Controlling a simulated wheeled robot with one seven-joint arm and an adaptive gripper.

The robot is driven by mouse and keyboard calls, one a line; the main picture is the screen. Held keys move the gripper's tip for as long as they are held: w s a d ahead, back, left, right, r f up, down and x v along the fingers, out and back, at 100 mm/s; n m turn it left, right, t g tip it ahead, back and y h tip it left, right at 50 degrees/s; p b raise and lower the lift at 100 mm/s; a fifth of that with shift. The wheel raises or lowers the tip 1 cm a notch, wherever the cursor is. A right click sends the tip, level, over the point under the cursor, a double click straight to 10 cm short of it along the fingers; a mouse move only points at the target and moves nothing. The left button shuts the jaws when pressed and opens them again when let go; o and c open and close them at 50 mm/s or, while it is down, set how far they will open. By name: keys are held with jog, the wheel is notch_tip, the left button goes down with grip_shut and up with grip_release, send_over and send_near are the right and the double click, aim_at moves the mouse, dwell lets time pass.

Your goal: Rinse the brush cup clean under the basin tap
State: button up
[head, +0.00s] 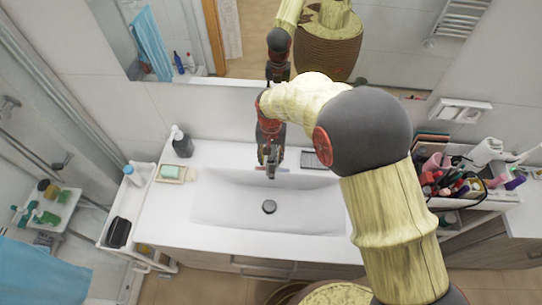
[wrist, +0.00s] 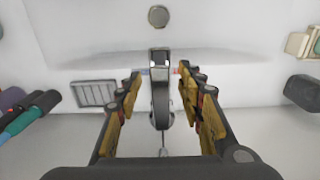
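The white basin (head: 225,210) is set in the counter and looks empty around its round drain (head: 269,207); the drain also shows in the wrist view (wrist: 158,16). My gripper (head: 270,172) is over the basin's back edge. In the wrist view my gripper (wrist: 160,76) is open, one finger on each side of the metal tap (wrist: 160,100). No gap closure or contact with the tap can be made out. In the head view the tap is mostly hidden behind my gripper. I cannot pick out the brush cup with certainty; nothing is held.
A crowded cosmetics cart (head: 480,203) stands at the right. At the left are a soap dish (head: 175,173), a dark bottle (head: 181,142) and a white side cart (head: 122,193). A mirror (head: 225,50) hangs close behind my arm.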

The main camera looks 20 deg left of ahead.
jog(key=shift+c, duration=1.2)
jog(key=c, duration=0.7)
grip_shut()
